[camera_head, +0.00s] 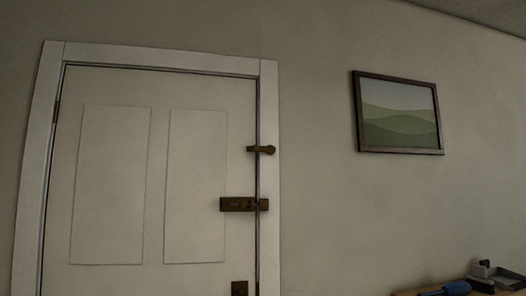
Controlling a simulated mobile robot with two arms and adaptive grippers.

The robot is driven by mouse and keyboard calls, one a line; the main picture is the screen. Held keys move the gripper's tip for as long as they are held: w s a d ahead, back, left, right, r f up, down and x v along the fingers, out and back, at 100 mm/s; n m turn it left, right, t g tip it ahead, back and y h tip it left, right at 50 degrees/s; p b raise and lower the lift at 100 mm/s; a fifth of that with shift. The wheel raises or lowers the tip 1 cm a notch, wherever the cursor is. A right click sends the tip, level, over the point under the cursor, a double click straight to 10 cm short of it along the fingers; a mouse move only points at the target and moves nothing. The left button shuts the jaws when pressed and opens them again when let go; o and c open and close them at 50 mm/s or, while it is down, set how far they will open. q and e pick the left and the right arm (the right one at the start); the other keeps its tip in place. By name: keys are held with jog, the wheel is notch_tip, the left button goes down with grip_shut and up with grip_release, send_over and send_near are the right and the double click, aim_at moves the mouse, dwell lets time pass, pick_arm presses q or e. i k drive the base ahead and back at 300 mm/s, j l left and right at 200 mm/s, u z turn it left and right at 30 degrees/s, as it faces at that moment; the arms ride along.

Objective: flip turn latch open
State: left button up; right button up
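A white panelled door (157,180) stands shut in its white frame (269,110) in the head view. A small dark brass turn latch (261,149) sits at the door's right edge, lying horizontal across the gap between door and frame. Below it is a larger dark brass bolt (238,204), also horizontal and reaching to the frame. A dark plate (239,288) shows lower on the door, cut off by the bottom edge. Neither of my grippers shows in this view.
A framed picture of green hills (398,112) hangs on the wall right of the door. At the lower right, a wooden surface (408,293) holds a blue object (456,288) and a dark tray (505,278). The wall between door and picture is bare.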

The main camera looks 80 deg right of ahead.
aim_at(255, 148)
jog(key=z, duration=2.75)
